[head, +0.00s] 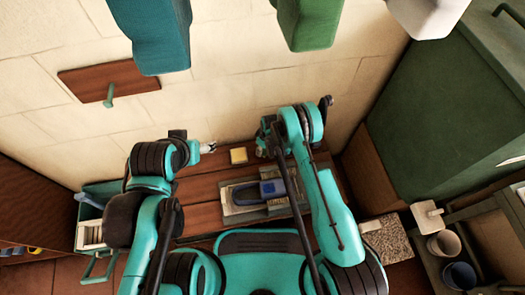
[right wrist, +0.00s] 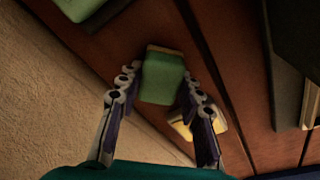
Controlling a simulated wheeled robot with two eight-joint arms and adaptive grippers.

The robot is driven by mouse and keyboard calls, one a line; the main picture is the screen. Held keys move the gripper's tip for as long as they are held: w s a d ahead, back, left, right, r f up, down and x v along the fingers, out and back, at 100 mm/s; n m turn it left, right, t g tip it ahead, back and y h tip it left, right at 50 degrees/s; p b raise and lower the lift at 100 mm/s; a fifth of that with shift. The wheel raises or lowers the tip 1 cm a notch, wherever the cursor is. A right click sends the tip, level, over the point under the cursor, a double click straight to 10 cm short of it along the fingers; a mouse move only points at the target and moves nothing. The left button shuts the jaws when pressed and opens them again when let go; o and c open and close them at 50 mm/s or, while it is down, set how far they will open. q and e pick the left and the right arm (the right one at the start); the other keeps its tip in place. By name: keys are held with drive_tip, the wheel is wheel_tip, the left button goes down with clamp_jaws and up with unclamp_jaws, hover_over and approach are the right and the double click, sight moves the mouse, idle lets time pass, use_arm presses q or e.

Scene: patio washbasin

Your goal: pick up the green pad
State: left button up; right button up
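The green pad (right wrist: 163,77) lies on the brown wooden surface in the right wrist view, a small block with a tan strip along its far edge. My right gripper (right wrist: 158,80) is open, with one finger on each side of the pad. A gap shows at the left finger; the right finger is very close to the pad, and contact cannot be told. In the head view my right gripper (head: 267,137) is at the back of the bench by the wall, and the pad is not clearly visible there. My left gripper (head: 208,147) is over the bench's back left; its opening is unclear.
A yellow pad (head: 238,155) lies between my grippers; it also shows beside my right finger in the wrist view (right wrist: 208,124). Another green object (right wrist: 78,7) lies farther off. A grey tray (head: 231,207) with a blue-handled tool (head: 272,188) is in front. The wall stands close behind.

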drive_tip(key=shift+r, duration=0.1)
wheel_tip(320, 180, up, 10)
drive_tip(key=p, duration=0.4)
drive_tip(key=o, duration=0.6)
drive_tip(key=c, duration=0.5)
